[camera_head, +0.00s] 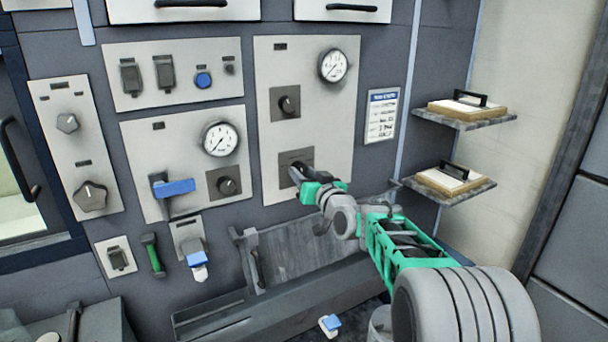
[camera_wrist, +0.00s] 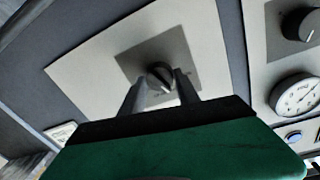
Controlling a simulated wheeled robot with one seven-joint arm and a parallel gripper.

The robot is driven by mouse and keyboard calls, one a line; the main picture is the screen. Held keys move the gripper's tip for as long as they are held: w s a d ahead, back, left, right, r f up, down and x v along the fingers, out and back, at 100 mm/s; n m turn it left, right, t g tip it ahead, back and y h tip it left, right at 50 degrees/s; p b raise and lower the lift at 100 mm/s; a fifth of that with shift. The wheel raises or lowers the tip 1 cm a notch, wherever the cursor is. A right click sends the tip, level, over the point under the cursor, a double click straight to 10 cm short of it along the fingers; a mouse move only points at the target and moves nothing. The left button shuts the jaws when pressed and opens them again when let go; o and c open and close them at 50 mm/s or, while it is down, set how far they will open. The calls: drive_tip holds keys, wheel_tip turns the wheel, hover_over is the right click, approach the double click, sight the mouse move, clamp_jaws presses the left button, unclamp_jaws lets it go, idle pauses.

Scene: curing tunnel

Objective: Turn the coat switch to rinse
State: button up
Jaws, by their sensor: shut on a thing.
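A dark rotary knob (camera_wrist: 160,72) sits on a grey square plate (camera_wrist: 140,55) on a pale panel. In the head view this is the lower plate (camera_head: 283,182) of the tall panel, and my gripper (camera_head: 299,174) largely hides the knob. In the wrist view my gripper (camera_wrist: 160,88) has one finger on each side of the knob and is shut on it. The labels are too small to read, so I cannot tell whether this is the coat switch or which setting it points to.
Above is another dark knob (camera_head: 289,103) and a round gauge (camera_head: 333,65). A blue-handled lever (camera_head: 174,188) and a second gauge (camera_head: 220,139) are on the panel to the left. Two shelves (camera_head: 466,119) stick out at right. A trough (camera_head: 270,305) runs below.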

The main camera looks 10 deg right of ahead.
clamp_jaws()
drive_tip(key=shift+m, duration=0.3)
drive_tip(key=shift+m+b, duration=0.6)
drive_tip(key=shift+m, duration=0.6)
drive_tip(key=m, duration=0.4)
drive_tip(key=shift+d+b, duration=0.1)
drive_tip(key=shift+b, duration=0.2)
drive_tip(key=m+p, duration=0.1)
drive_tip(key=m, duration=0.4)
drive_tip(key=shift+r+m+g, duration=0.1)
drive_tip(key=shift+m+g, duration=0.2)
drive_tip(key=shift+g, duration=0.1)
drive_tip(key=m+y+p, duration=0.1)
drive_tip(key=m, duration=0.3)
drive_tip(key=shift+p, duration=0.35)
drive_tip(key=shift+m, duration=0.4)
